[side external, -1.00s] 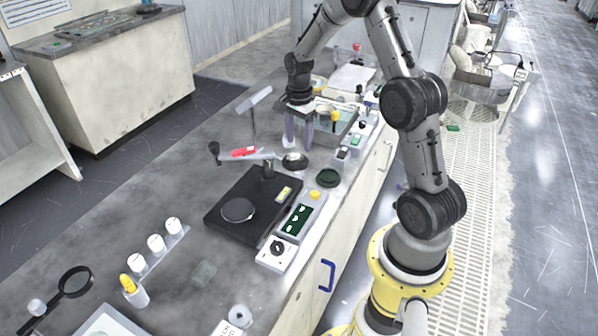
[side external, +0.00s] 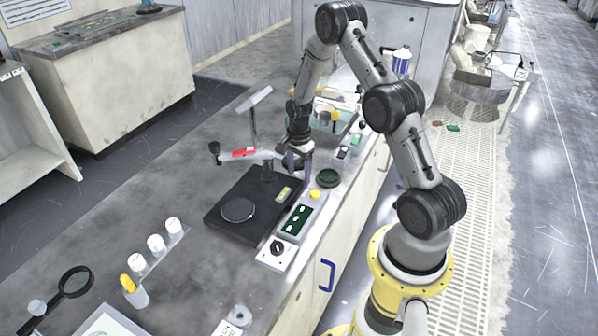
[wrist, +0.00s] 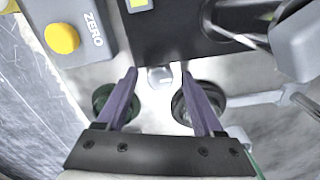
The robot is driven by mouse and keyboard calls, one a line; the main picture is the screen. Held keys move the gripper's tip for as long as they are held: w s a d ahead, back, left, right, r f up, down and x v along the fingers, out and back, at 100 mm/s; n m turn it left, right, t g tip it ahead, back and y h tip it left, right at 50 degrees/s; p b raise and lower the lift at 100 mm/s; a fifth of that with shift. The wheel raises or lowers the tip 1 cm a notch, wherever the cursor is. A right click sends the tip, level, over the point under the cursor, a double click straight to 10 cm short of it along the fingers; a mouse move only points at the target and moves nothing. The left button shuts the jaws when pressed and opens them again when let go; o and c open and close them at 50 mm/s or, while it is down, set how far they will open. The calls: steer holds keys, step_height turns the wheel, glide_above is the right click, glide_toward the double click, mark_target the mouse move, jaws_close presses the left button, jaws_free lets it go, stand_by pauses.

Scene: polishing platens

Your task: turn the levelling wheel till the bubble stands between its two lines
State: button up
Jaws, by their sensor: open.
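The black machine base (side external: 245,225) carries a round platen (side external: 238,210) and a yellow-green level vial (side external: 284,193). The vial is cut by the top edge in the wrist view (wrist: 138,4); its bubble and lines are too small to read. A small silver knob (wrist: 160,79), which looks like the levelling wheel, sits at the base's edge in the wrist view. My gripper (side external: 303,178) points down at the base's far end. In the wrist view its purple fingers (wrist: 160,70) are open, one either side of the knob, with gaps showing; I cannot tell their height against it.
A dark green round dish (side external: 327,178) and a black ring (wrist: 198,104) lie close by the fingers. A grey box with a yellow ZERO button (wrist: 62,38) is near. The machine's swing arm with a red part (side external: 245,153) reaches beside my gripper.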

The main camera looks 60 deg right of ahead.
mark_target(299, 174)
jaws_close()
steer(key=shift+n, duration=2.9)
jaws_free()
steer(key=shift+r, duration=0.1)
step_height(299, 174, up, 14)
